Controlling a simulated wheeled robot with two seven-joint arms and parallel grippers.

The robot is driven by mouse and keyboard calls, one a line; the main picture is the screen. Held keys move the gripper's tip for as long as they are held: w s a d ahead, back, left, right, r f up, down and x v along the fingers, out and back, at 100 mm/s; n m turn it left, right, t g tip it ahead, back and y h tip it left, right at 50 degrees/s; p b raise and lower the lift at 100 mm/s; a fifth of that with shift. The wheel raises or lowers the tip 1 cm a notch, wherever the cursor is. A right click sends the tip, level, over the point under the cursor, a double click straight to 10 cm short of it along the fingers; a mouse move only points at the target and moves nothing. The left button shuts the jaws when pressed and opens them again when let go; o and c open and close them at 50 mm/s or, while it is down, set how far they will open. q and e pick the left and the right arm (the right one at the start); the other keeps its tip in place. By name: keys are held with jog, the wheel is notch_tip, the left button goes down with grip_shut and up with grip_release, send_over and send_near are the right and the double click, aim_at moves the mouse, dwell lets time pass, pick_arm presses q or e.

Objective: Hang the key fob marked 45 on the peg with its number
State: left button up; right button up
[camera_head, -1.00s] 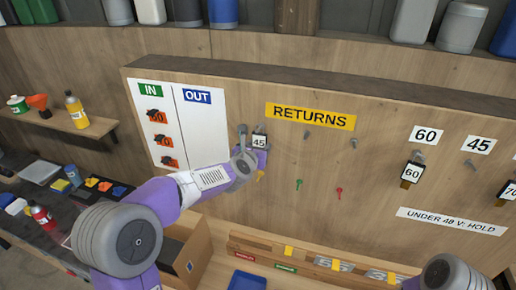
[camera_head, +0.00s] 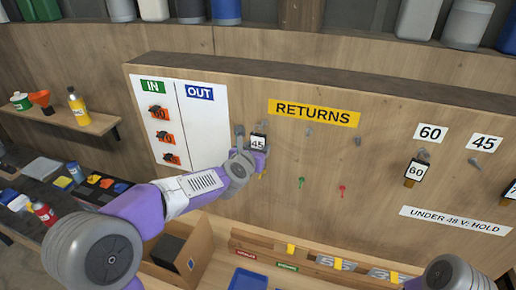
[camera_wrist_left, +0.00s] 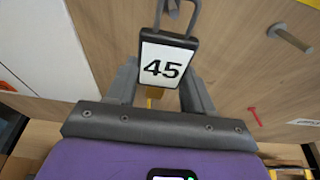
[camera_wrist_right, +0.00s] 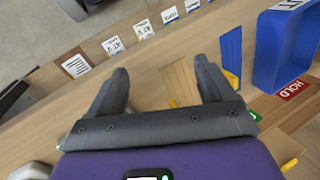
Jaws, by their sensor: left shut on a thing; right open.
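The key fob marked 45 (camera_head: 258,143) has a white face in a dark frame with a wire loop on top. My left gripper (camera_head: 250,152) is shut on it in front of the returns board. In the left wrist view the fob (camera_wrist_left: 164,66) is upright between the fingers (camera_wrist_left: 160,85), its loop by a grey peg; I cannot tell whether the loop is around that peg. The peg under the 45 sign (camera_head: 475,162) is bare, well to the right. My right gripper (camera_wrist_right: 160,85) is open and empty, over the bench in the right wrist view.
A fob marked 60 (camera_head: 415,172) hangs under the 60 sign (camera_head: 430,133). Another fob is cut off at the right edge. A blue tray (camera_wrist_right: 275,65) lies below.

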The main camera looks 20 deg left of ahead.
pick_arm(q)
jog(key=shift+s+r, duration=0.1)
jog(key=shift+s, duration=0.3)
jog(key=shift+s, duration=0.1)
pick_arm(e)
jog(key=shift+f, duration=0.1)
pick_arm(q)
jog(key=shift+s+a+b, duration=0.1)
jog(key=shift+s+b, duration=0.65)
jog(key=shift+s, duration=1.65)
pick_arm(e)
jog(key=shift+f, duration=0.7)
